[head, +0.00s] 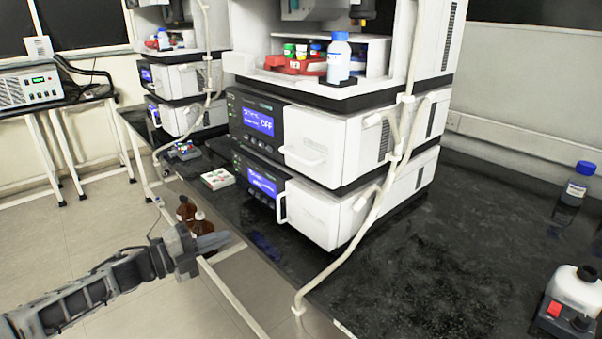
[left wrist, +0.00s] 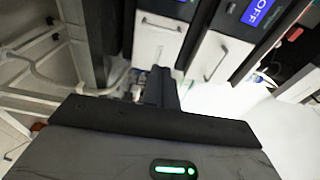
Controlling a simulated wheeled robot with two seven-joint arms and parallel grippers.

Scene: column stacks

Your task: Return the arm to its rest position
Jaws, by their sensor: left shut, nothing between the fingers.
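My left arm (head: 95,290) comes in from the lower left of the head view. Its gripper (head: 222,240) is shut and empty, pointing right, and appears in front of the bench's front edge near the brown bottles. In the left wrist view the dark gripper (left wrist: 162,85) shows with its fingers together and nothing between them, pointing towards the instrument fronts. My right arm and gripper are not in view.
A black bench (head: 440,250) carries stacked white instruments (head: 320,145) with blue screens. Brown bottles (head: 200,222) are beside the gripper. A small white box (head: 217,179) lies near the bench edge. A dark blue-capped bottle (head: 572,190) stands at right. Open floor lies left.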

